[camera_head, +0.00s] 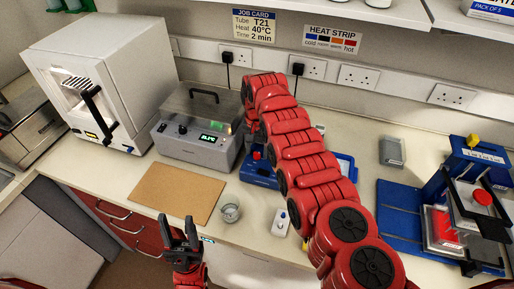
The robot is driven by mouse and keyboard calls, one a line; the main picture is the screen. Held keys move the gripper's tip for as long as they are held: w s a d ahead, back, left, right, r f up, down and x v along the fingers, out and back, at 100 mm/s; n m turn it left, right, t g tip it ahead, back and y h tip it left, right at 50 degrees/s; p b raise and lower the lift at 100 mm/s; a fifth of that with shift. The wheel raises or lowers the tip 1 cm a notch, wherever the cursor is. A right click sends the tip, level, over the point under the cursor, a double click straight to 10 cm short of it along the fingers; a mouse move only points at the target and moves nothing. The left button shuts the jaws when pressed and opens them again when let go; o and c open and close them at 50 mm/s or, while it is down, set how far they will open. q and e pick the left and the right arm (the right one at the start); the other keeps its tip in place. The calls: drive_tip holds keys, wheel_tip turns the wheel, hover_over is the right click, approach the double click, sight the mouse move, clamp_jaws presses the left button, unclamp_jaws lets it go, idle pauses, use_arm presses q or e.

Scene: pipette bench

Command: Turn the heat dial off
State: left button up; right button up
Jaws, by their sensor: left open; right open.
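A grey bench unit (196,128) with a clear lid and black handle stands at the back left. Its front has a small lit display (208,138) and dark knobs, one of them a round dial (182,130); no label or setting is legible on it. My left gripper (179,232) is open and empty at the counter's front edge, below and apart from the unit. My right arm reaches across the bench to the unit's right side. My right gripper (250,130) is there, mostly hidden behind its own arm; whether it touches anything cannot be told.
A blue device (258,174) is partly covered by my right arm. A brown mat (178,192), a glass cup (230,212) and a small white switch box (281,222) lie in front. A white oven (112,77) stands left; a blue press (476,200) stands right.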

drive_tip(key=shift+f, duration=0.1)
clamp_jaws()
idle(0.4)
